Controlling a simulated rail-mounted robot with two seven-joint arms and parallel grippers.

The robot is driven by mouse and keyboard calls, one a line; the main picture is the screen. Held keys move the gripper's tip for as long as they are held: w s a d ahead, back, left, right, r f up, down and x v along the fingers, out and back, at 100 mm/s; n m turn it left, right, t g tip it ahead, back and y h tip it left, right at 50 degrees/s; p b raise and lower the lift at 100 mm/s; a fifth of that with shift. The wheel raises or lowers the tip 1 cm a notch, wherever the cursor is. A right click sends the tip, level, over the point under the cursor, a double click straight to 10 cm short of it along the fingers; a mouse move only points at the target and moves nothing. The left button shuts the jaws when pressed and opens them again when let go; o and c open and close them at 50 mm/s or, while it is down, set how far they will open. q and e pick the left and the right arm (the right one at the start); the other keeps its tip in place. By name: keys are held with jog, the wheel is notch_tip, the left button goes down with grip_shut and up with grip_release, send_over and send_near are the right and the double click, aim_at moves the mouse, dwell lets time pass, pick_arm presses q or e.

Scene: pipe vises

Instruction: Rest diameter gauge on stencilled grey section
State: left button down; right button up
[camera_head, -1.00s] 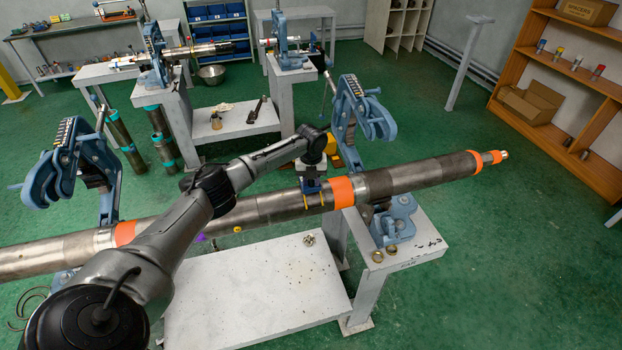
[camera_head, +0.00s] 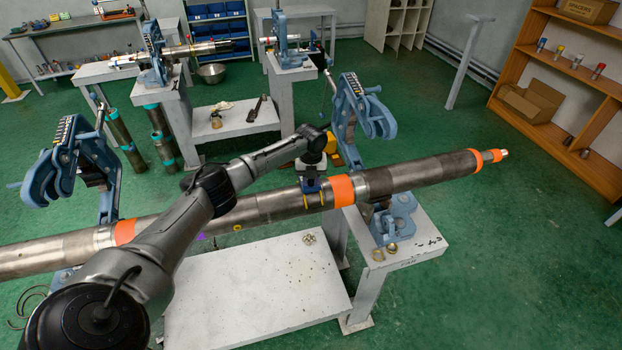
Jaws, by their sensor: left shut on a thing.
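My left gripper (camera_head: 312,180) is over the long steel pipe (camera_head: 410,178), just left of its wide orange band. It is shut on a small blue thing with yellow edges, which seems to be the diameter gauge (camera_head: 311,187); it is at the pipe's upper side, and I cannot tell whether it touches. The fingertips are too small to make out. The grey bench end with dark stencilled marks (camera_head: 425,250) is to the right and below, with its surface partly taken by a blue vise base. My right gripper is not in view.
The blue vise base (camera_head: 388,226) and two small brass-coloured pieces (camera_head: 378,254) stand on the bench end. Opened blue vise jaws (camera_head: 360,108) rise behind the pipe. A lower white shelf (camera_head: 260,290) is mostly clear, with a small pale cluster (camera_head: 309,239) on it.

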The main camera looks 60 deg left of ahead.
pick_arm(q)
jog(key=c, duration=0.8)
grip_release()
jog(key=shift+f, duration=0.1)
jog(key=shift+r+p, duration=1.55)
jog(key=shift+r, duration=0.1)
jog(key=shift+r+p, duration=1.8)
jog(key=shift+r, duration=0.1)
